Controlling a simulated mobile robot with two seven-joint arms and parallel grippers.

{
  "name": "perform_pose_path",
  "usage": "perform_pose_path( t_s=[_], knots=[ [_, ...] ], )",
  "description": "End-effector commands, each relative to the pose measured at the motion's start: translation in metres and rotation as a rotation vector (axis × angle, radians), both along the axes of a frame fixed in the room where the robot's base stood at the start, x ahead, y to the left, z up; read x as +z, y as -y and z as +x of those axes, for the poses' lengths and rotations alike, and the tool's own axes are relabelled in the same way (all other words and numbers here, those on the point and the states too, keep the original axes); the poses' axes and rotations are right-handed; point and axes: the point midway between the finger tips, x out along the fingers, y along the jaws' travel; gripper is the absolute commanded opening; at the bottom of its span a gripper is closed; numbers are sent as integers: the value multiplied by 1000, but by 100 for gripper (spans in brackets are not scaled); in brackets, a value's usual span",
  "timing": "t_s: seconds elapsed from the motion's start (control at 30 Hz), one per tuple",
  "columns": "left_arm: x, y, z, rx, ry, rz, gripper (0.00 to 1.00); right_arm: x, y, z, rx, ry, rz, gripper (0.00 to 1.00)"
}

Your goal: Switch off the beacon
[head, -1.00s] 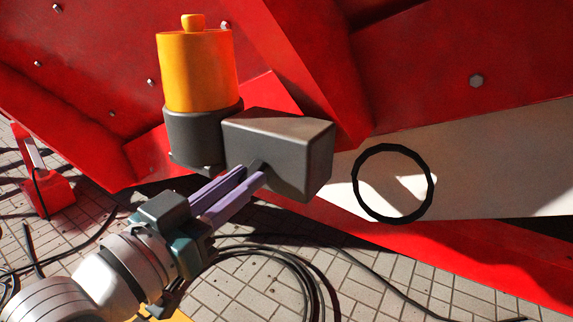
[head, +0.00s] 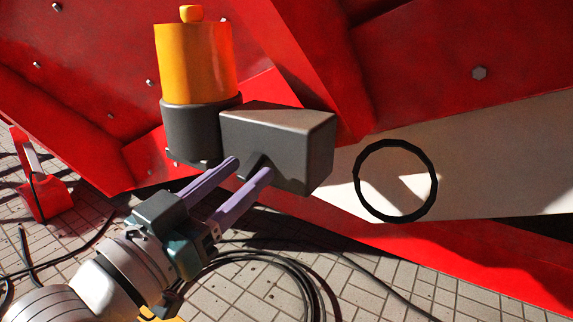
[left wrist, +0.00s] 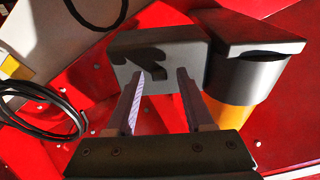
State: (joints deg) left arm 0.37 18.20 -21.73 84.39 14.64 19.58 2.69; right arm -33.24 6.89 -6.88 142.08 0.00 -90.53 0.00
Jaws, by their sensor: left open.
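The beacon (head: 196,65) is an orange cylinder with a small knob on top, standing on a dark grey round base (head: 192,130). A grey box (head: 285,145) is joined to the base's right side. The box also shows in the left wrist view (left wrist: 185,45), beside the base and the orange part (left wrist: 228,115). My left gripper (head: 251,166) is open, its two purple fingers pointing at the box's near face. Nothing shows held between the fingertips in the left wrist view (left wrist: 160,75). Dark patches on that face may be finger shadows or a switch; I cannot tell. My right gripper is out of view.
Red metal panels (head: 420,60) with bolts stand behind and around the beacon. A black ring (head: 431,168) is at right before a pale panel (head: 500,160). Coiled black cable (head: 285,262) lies on the tiled floor (head: 240,290). A red object (head: 42,200) stands at far left.

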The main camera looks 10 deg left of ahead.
Motion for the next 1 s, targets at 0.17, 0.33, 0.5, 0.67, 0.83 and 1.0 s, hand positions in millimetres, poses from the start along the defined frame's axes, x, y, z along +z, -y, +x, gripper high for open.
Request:
perform_pose_path(
  t_s=[0.17, 0.33, 0.5, 0.67, 0.83, 1.0],
  knots=[
    [-1, -4, -11, 0, -3, 1, 52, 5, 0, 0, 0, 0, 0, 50],
    [-5, -15, -42, 0, -6, 1, 52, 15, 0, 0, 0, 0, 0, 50],
    [-10, -26, -72, 0, -5, 1, 52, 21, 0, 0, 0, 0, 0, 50],
    [-13, -32, -89, 0, -2, 1, 52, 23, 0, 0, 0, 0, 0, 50],
    [-13, -34, -93, 0, 1, 0, 52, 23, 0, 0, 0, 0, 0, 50],
    [-14, -34, -93, 0, 1, 0, 52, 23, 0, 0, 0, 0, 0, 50]
  ],
)
